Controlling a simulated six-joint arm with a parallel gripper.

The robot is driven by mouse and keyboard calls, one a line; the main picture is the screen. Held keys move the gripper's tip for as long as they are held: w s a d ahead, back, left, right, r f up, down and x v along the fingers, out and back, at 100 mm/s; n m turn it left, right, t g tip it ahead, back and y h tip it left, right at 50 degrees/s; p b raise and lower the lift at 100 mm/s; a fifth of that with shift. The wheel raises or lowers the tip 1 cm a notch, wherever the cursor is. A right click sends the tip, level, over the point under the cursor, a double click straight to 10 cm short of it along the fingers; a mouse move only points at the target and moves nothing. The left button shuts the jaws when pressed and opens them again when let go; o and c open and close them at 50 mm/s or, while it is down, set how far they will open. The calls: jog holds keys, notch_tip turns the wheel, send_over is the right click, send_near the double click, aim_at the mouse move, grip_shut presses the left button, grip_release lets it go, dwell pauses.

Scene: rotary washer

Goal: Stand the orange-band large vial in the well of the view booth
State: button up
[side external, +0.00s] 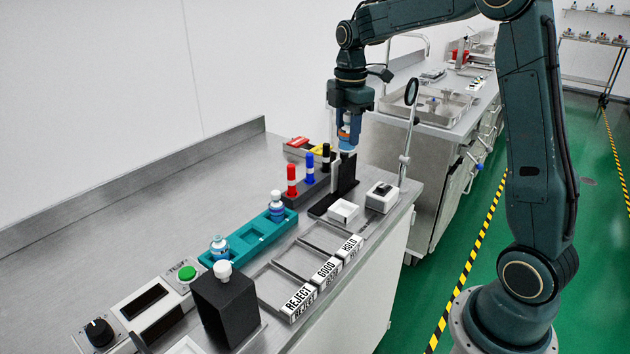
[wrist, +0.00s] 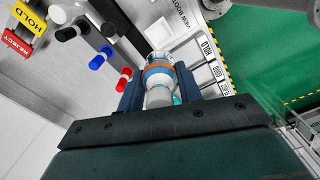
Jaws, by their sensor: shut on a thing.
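The orange-band large vial (wrist: 158,78) is between the fingers of my gripper (wrist: 158,92) in the wrist view, its orange band showing. In the side view my gripper (side external: 347,122) is shut on the vial (side external: 345,137), which hangs upright above the view booth (side external: 347,178). The booth has a dark upright panel and a pale panel on a low dark base near the bench's front edge. Its well is hidden in both views. I cannot tell whether the vial's lower end is clear of the panels.
A magnifier (side external: 411,92) on a stand rises right of the booth. Red, blue and black stamps (side external: 309,168) stand behind it. A teal rack (side external: 250,236) holds two vials. Label trays (side external: 300,268) and a dark block (side external: 226,308) with a white-topped item are nearer the camera.

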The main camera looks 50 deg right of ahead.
aim_at(347, 153)
notch_tip(347, 153, down, 14)
jog(key=shift+r, duration=0.15)
dwell(0.3)
jog(key=shift+f, duration=2.15)
jog(key=o, duration=1)
jog(key=shift+f, duration=0.15)
notch_tip(347, 153, up, 12)
jog(key=shift+r, duration=0.2)
